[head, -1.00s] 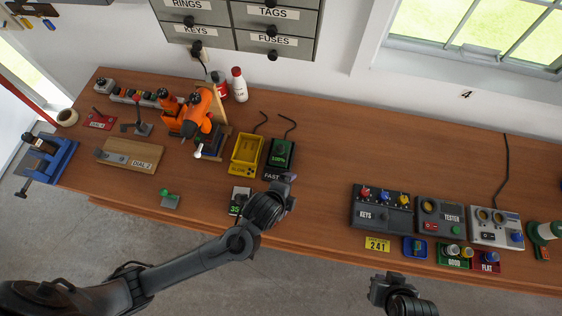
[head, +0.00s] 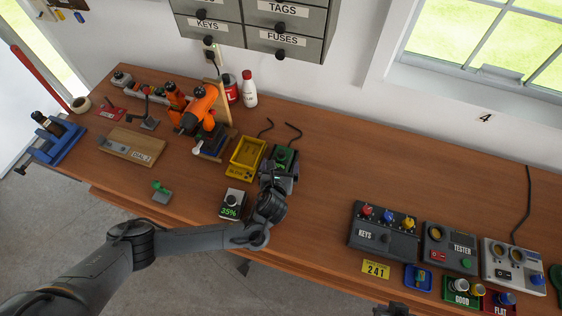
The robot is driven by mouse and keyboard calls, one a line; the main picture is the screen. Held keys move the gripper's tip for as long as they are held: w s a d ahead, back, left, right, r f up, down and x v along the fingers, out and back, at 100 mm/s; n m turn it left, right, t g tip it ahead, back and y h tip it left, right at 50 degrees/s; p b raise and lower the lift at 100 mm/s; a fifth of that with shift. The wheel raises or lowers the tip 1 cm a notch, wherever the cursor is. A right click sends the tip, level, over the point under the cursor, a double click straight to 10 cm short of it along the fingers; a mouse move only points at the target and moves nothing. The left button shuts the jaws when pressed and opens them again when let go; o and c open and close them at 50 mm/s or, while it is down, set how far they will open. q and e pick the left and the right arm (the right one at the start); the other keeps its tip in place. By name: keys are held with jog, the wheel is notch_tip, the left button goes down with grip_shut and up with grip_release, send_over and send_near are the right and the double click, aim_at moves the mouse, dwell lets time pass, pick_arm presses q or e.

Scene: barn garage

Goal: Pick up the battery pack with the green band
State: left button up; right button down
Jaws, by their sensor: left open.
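A dark block with green on its top (head: 284,154) sits in the black charger at the middle of the bench. It looks like the battery pack with the green band, but the band itself is too small to make out. My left gripper (head: 278,174) is open over the near part of that charger and hides much of it. I cannot tell whether its fingers touch the pack. Only a small dark part of my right gripper (head: 391,310) shows at the bottom edge, and its jaws cannot be made out.
An orange drill (head: 197,112) and bottles stand behind left. A KEYS box (head: 383,234) stands right, with clear bench between.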

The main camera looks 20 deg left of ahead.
aim_at(282, 157)
pick_arm(q)
jog(key=shift+x, duration=3.4)
jog(key=shift+w+a+r, duration=0.1)
jog(key=shift+r, duration=0.1)
jog(key=shift+r, duration=0.15)
jog(key=c, duration=1.4)
